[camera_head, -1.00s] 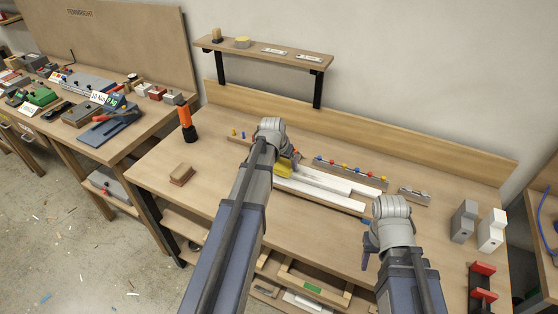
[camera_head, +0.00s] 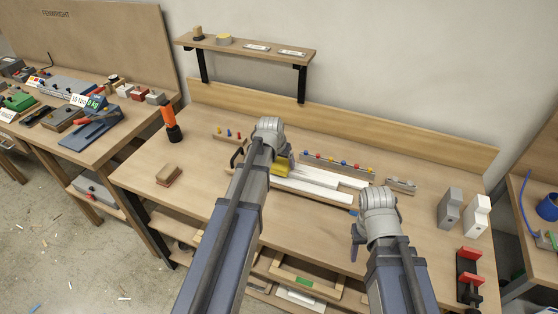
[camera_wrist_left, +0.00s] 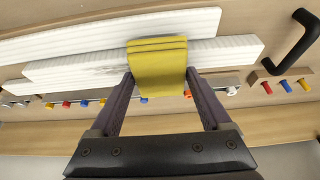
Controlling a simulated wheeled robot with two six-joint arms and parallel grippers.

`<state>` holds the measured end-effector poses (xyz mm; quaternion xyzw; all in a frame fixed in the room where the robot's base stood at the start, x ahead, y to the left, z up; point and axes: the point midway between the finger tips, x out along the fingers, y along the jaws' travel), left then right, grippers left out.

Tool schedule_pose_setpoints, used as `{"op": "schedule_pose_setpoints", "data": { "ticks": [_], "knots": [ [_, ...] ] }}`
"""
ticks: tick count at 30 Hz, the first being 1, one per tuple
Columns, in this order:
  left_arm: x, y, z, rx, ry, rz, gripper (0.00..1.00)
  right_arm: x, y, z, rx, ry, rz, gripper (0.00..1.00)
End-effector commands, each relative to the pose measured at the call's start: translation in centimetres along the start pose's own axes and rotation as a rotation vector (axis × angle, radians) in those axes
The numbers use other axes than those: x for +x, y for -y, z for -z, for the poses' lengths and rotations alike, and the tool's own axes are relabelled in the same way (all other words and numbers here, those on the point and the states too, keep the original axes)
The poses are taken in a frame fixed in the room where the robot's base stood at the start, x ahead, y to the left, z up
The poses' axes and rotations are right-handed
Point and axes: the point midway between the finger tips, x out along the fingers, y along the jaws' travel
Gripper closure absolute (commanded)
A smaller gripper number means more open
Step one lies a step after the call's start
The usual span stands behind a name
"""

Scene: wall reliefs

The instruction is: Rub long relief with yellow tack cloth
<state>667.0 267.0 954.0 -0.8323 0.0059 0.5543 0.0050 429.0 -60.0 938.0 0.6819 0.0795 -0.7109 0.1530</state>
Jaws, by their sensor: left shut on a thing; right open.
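In the head view the strips (camera_head: 318,181) lie right of my left gripper. I cannot tell which is the long relief. My left gripper (camera_wrist_left: 160,76) is shut on the folded yellow tack cloth (camera_wrist_left: 158,55), which lies over parts of both strips; contact is unclear. The cloth also shows in the head view (camera_head: 281,170).
A rail with coloured pegs (camera_head: 340,163) runs behind the strips, and a black handle (camera_wrist_left: 295,42) stands near their end. A brown block (camera_head: 168,175), an orange-handled tool (camera_head: 170,122) and grey blocks (camera_head: 450,208) stand further off.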

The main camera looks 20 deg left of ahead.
Motion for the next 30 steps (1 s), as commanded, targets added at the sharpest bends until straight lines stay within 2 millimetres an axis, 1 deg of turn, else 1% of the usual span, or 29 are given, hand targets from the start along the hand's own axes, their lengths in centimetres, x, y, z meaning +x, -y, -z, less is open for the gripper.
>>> {"op": "schedule_pose_setpoints", "data": {
  "ticks": [13, 23, 30],
  "knots": [
    [-0.1, -3.3, 0.0, 0.002, 0.004, -0.005, 0.63, -0.1, 0.0, 0.0, 0.0, 0.0, 0.0, 0.49],
    [-0.1, -3.9, 0.0, 0.001, 0.002, -0.004, 0.63, -0.1, 0.0, 0.0, 0.0, 0.0, 0.0, 0.49],
    [0.1, -5.6, 0.0, 0.003, 0.003, -0.004, 0.63, 0.1, 0.0, 0.0, 0.0, 0.0, 0.0, 0.49]
  ]
}}
